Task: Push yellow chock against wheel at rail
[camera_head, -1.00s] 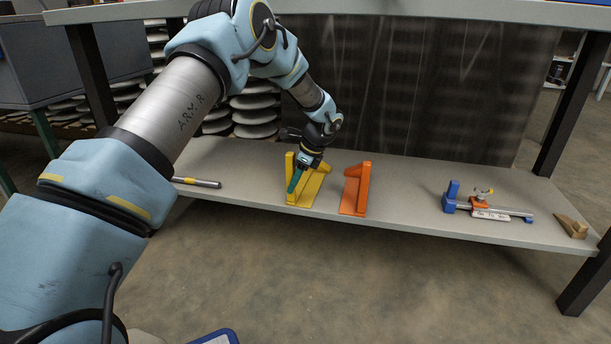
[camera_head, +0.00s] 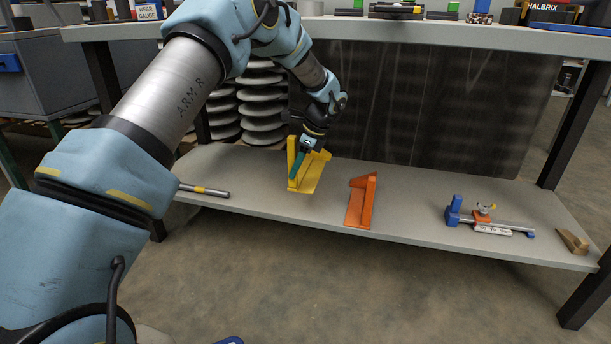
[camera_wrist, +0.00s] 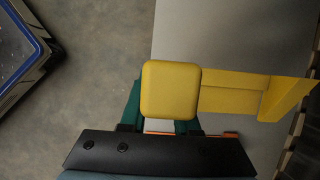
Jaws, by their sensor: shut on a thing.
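The yellow chock (camera_head: 311,176) is in my gripper (camera_head: 300,160), over the left-middle part of the lower shelf. The teal fingers are shut on its upright block. In the wrist view the chock's square yellow end (camera_wrist: 170,90) sits between the fingers, and its flat part reaches to the right. The chock looks raised off the shelf, but the gap under it is hard to judge. No wheel or rail can be made out in these views.
An orange chock (camera_head: 362,204) stands on the shelf (camera_head: 410,205) just right of the yellow one. A silver rod (camera_head: 205,190) lies left. A blue clamp tool (camera_head: 455,211) and a wooden wedge (camera_head: 573,242) lie right. Table legs and the upper top bound the space.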

